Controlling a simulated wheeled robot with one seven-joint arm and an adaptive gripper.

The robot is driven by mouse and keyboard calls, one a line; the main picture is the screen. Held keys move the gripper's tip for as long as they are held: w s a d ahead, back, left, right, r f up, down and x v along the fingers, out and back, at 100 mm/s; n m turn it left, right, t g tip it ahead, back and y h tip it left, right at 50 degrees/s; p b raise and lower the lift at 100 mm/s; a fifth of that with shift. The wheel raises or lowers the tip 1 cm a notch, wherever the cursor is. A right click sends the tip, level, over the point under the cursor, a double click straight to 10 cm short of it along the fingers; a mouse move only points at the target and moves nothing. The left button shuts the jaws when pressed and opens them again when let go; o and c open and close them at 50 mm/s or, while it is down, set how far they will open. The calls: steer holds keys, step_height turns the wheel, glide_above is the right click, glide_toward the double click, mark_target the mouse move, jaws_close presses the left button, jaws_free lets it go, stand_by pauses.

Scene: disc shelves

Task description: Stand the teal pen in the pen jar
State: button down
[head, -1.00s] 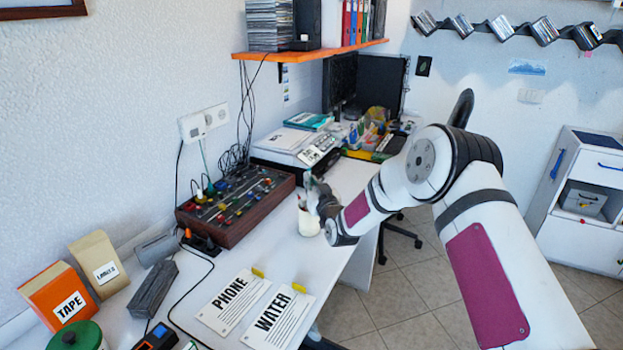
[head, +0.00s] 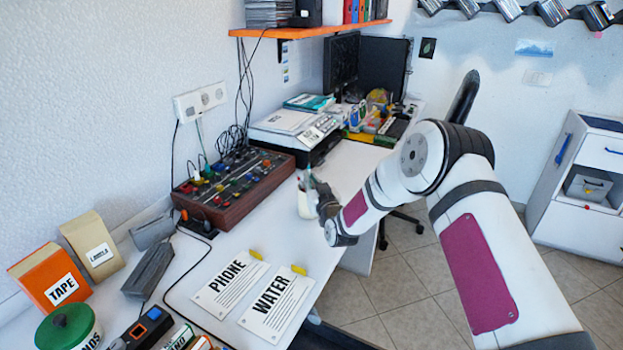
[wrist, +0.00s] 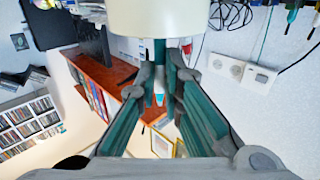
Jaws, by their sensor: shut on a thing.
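The cream pen jar (head: 306,205) stands on the white desk near its right edge. It fills the top middle of the upside-down wrist view (wrist: 160,18). My gripper (head: 324,203) is just right of the jar in the head view. In the wrist view my gripper (wrist: 160,82) is shut on the teal pen (wrist: 159,76), which lies upright between the fingers with a pale end. The pen meets the jar's rim in that picture; I cannot tell whether its lower end is inside. A small red tip (head: 300,186) shows at the jar's mouth.
A mixer box (head: 235,185) stands left of the jar, with a printer (head: 295,132) behind it. PHONE (head: 230,284) and WATER (head: 272,304) cards lie in front. An orange shelf (head: 310,31) hangs above the desk. Bare desk lies between cards and jar.

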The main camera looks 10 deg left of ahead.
stand_by(0.3)
steer(key=c, duration=1.6)
jaws_free()
steer(key=shift+c, duration=0.2)
steer(key=v, duration=1.2)
